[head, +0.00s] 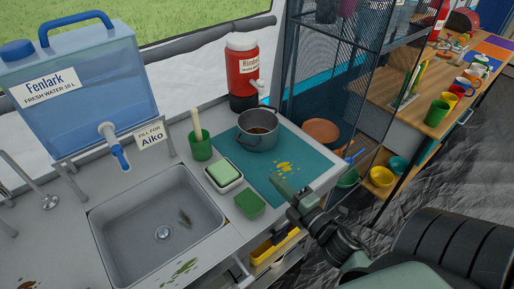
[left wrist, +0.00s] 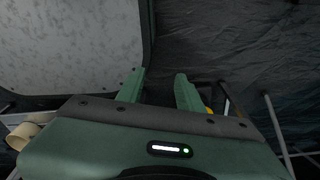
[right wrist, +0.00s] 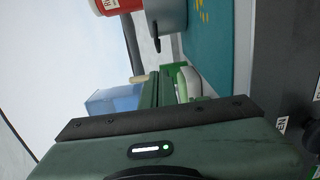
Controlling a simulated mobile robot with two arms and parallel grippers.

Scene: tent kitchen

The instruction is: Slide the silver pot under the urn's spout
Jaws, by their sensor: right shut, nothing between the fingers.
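My right gripper (head: 284,184) is shut and empty, above the mat's near right part, apart from the pot. The right wrist view shows its fingers together (right wrist: 159,82), the pot (right wrist: 168,18) and part of the urn (right wrist: 118,5). My left gripper (left wrist: 156,80) is open and empty, away from the counter top.
Left of the pot are a green cup (head: 200,147), a soap dish (head: 223,178) and a green sponge (head: 249,204). A sink (head: 160,225) and blue water tank (head: 85,85) lie further left. A mesh rack (head: 335,75) stands right. Yellow spill marks (head: 288,168) lie on the mat.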

